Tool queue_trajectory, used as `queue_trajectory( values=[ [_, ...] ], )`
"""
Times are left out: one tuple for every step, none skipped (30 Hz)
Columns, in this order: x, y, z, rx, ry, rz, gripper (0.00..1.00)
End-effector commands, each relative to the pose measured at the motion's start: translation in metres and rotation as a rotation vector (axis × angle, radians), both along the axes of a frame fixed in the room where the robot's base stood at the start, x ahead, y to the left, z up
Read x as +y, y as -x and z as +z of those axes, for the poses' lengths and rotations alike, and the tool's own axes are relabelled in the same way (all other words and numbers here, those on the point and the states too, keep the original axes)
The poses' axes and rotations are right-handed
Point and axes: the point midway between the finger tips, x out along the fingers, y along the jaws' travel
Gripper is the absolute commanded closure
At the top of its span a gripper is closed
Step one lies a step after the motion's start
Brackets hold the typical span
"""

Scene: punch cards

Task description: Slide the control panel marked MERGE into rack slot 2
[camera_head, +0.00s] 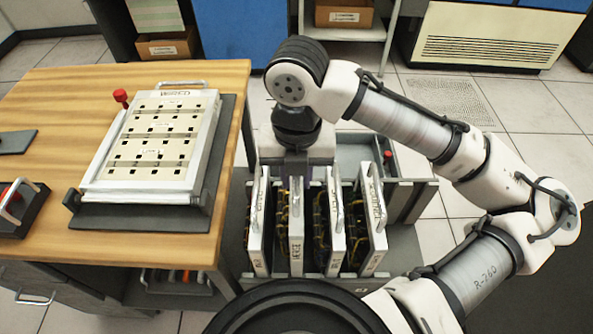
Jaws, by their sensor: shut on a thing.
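The MERGE panel (296,232) stands upright in the open rack (410,200), second from the left in a row of panels. Its white edge with the lettering faces me. It looks low in the rack, about level with its neighbours; whether it is fully seated I cannot tell. My gripper (297,168) points down at the top of this panel and is shut on it. The fingertips are small and dark, so the exact grip is unclear. No slot number is readable.
Other panels stand close on both sides: one left (258,225), two right (336,220) (373,220). A dotted panel (165,135) lies in a dark cradle (140,217) on the wooden table (60,95). A red knob (388,156) sits at the rack's back right.

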Motion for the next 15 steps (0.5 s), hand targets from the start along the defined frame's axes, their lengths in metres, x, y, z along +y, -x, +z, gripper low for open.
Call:
queue_trajectory(
  values=[
    [0.000, 0.000, -0.003, -0.002, -0.002, 0.000, 1.00],
    [0.000, 0.000, -0.004, -0.002, -0.002, 0.000, 1.00],
    [0.000, 0.000, -0.006, -0.002, -0.002, 0.000, 1.00],
    [0.000, 0.000, -0.008, -0.001, -0.002, 0.000, 1.00],
    [0.000, 0.000, -0.009, -0.001, -0.002, 0.000, 1.00],
    [0.000, 0.000, -0.011, -0.001, -0.002, 0.000, 1.00],
    [0.000, 0.000, -0.013, -0.001, -0.001, 0.000, 1.00],
    [0.000, 0.000, -0.014, -0.001, -0.001, 0.000, 1.00],
    [0.000, 0.000, -0.016, -0.001, -0.001, 0.000, 1.00],
    [0.000, 0.000, -0.017, -0.001, -0.001, 0.000, 1.00],
    [0.000, 0.000, -0.019, -0.001, -0.001, 0.000, 1.00],
    [0.000, 0.000, -0.021, -0.001, -0.001, 0.000, 1.00],
    [0.000, 0.000, -0.022, -0.002, -0.001, 0.000, 1.00],
    [0.000, 0.000, -0.023, -0.002, -0.001, 0.000, 1.00],
    [0.000, 0.000, -0.025, -0.002, -0.001, 0.000, 1.00]
  ],
)
